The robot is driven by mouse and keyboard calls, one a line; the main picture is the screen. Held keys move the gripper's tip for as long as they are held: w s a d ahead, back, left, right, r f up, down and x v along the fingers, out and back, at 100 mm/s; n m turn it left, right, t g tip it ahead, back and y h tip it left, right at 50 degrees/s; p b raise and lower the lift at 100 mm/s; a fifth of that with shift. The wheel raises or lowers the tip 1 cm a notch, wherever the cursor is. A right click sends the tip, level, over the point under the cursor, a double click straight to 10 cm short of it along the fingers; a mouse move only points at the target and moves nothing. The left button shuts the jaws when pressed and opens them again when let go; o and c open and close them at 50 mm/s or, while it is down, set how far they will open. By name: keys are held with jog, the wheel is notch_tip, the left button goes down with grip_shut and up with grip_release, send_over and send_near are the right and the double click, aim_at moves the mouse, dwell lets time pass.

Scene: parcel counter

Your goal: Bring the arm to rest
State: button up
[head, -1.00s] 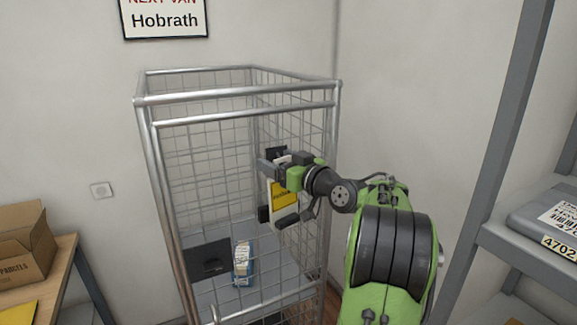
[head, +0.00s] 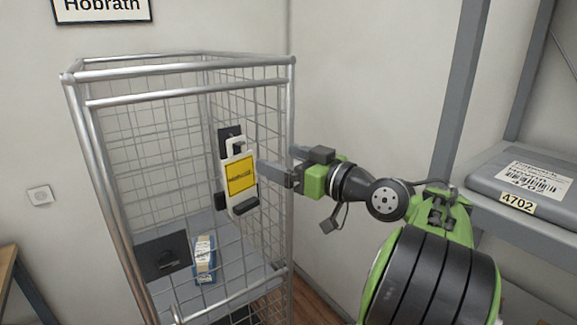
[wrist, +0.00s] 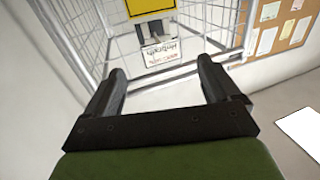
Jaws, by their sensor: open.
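My gripper (head: 278,164) is in front of the right side of the wire roll cage (head: 180,93), its jaws apart and empty, pointing left. In the wrist view my gripper (wrist: 165,88) shows two dark fingers spread wide with nothing between them. Beyond the fingers are the cage's bars and a yellow label. My green and black arm reaches in from the lower right of the head view, bent at the elbow.
In the cage, a white holder with a yellow label (head: 241,175) hangs on the mesh. A small blue and white carton (head: 204,259) and a dark flat item (head: 162,258) are on its shelf. A grey case (head: 519,187) lies on the right shelf rack. Bare wall is behind my arm.

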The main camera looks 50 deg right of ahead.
jog(key=shift+s, duration=0.3)
jog(key=shift+w+a, duration=0.1)
jog(key=w+a+f+n+g+y+b, duration=0.1)
jog(key=w+a+f+g, duration=0.3)
jog(key=a+f, duration=0.45)
jog(key=w+a+f+g+y, duration=0.1)
jog(key=w+a+f+g, duration=0.35)
jog(key=a, duration=0.75)
jog(key=s+a+f+g, duration=0.2)
jog(key=s+a+f, duration=0.2)
jog(key=s, duration=0.5)
jog(key=s+a+f+g+h+p, duration=0.1)
jog(key=s+a+f+g, duration=0.1)
jog(key=s, duration=0.8)
jog(key=shift+s+a+f+m+h, duration=0.15)
jog(key=shift+a+f+m+h, duration=0.2)
jog(key=shift+a+f, duration=0.65)
jog(key=shift+a+r, duration=0.15)
